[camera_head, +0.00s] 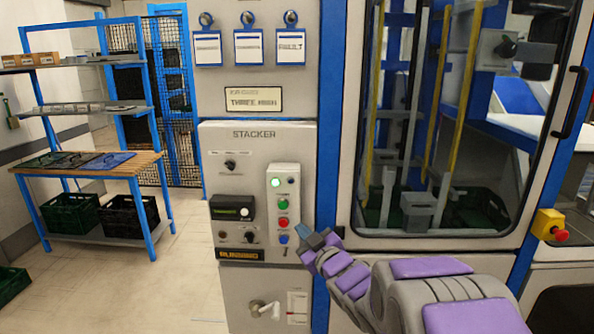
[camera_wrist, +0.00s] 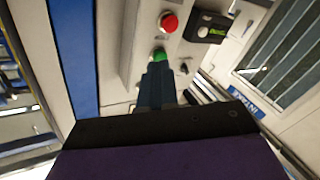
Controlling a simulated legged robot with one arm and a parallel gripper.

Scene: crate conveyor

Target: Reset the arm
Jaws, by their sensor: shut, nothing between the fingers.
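My arm, grey with purple panels, reaches in from the lower right in the head view. My gripper (camera_head: 306,236) is at its end, close to the lower part of the button box (camera_head: 283,173) on the stacker panel. The gripper is shut and empty. In the wrist view the shut fingers (camera_wrist: 157,72) point toward the green button (camera_wrist: 159,54), with the red button (camera_wrist: 169,22) beyond it. I cannot tell whether the fingertips touch anything. In the head view the box carries a lit green lamp, green, red and blue buttons in a column.
A glazed machine door (camera_head: 440,110) with a dark handle (camera_head: 570,103) stands to the right. A yellow emergency-stop box (camera_head: 549,225) is at the far right. A shelf rack (camera_head: 90,160) with crates stands at the left.

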